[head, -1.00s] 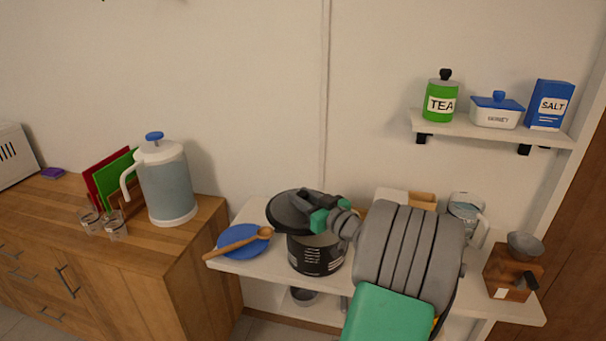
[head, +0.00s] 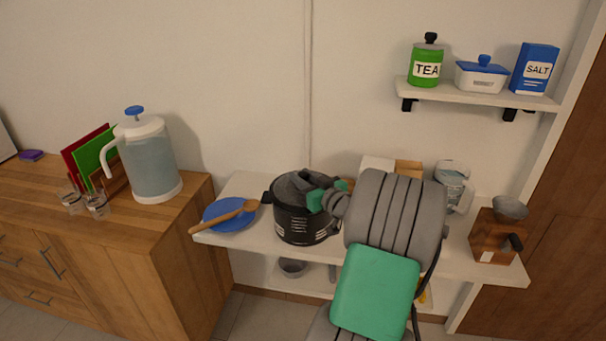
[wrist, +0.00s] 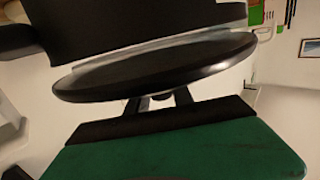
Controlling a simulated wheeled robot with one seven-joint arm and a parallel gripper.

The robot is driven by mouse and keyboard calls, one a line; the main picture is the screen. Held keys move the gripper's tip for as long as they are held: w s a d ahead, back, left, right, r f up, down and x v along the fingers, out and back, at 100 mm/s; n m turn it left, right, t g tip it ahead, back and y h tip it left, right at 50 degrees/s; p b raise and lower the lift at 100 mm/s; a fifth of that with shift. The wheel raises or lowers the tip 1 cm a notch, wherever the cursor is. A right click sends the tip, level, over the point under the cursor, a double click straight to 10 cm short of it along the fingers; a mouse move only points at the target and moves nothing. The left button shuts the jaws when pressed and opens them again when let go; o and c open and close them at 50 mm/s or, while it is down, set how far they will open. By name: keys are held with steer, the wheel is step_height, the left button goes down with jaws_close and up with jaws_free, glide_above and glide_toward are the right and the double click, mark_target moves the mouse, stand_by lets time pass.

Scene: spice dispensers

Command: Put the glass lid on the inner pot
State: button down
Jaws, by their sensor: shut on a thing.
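The dark round glass lid (head: 291,184) is over the mouth of the black inner pot (head: 303,225), which stands on the white table. My gripper (head: 311,181) is above the lid, shut on its knob. In the wrist view the lid (wrist: 150,70) spans the frame as a dark disc, with my fingers (wrist: 163,101) at its knob. The pot's dark wall (wrist: 130,22) lies just beyond it, with a pale strip between them. The lid looks slightly tilted to the pot there. I cannot tell whether it touches the rim all round.
A blue plate (head: 228,217) with a wooden spoon (head: 224,216) lies left of the pot. A wooden grinder (head: 494,236) and a glass jug (head: 452,189) stand at the right. A shelf (head: 480,94) with jars hangs above. My arm covers the table's middle.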

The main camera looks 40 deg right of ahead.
steer(key=shift+f+b, duration=0.6)
steer(key=shift+b, duration=0.2)
steer(key=c, duration=1)
jaws_free()
steer(key=shift+c, duration=0.2)
